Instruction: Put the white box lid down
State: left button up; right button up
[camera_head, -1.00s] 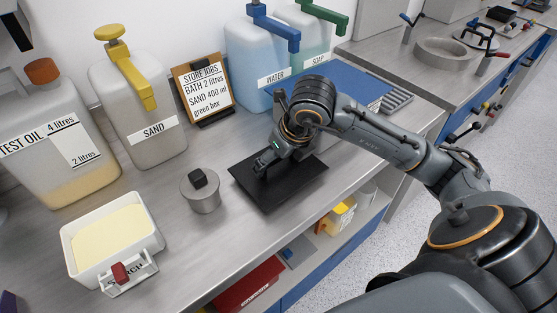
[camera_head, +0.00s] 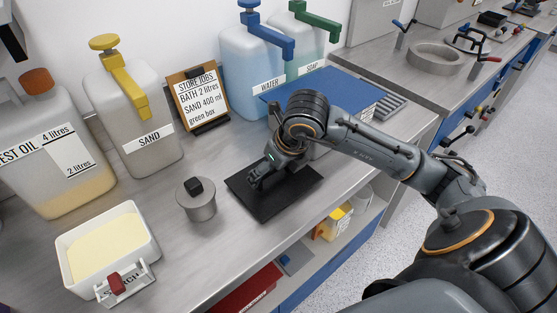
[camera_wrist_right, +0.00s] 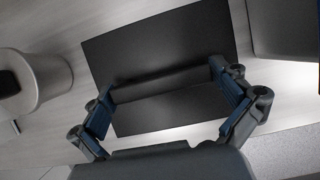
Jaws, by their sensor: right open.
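No white lid shows. A flat black plate with a raised bar across it, which looks like a lid, lies on the steel bench; the plate (camera_head: 297,193) also shows in the right wrist view (camera_wrist_right: 185,35). My right gripper (camera_head: 256,178) is low over the plate's left part. In the wrist view its fingers (camera_wrist_right: 162,84) are apart, one near each end of the bar; I cannot tell whether they touch it. An open white box (camera_head: 107,249) of pale powder stands at the front left. My left gripper is not in view.
A grey canister with a black knob (camera_head: 200,205) stands just left of the plate. Sand (camera_head: 140,120) and water (camera_head: 250,65) dispensers and a clipboard (camera_head: 200,100) line the back. A blue-topped unit (camera_head: 345,92) is behind my arm. Bare bench lies between box and canister.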

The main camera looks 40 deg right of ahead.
jog(key=v, duration=1.2)
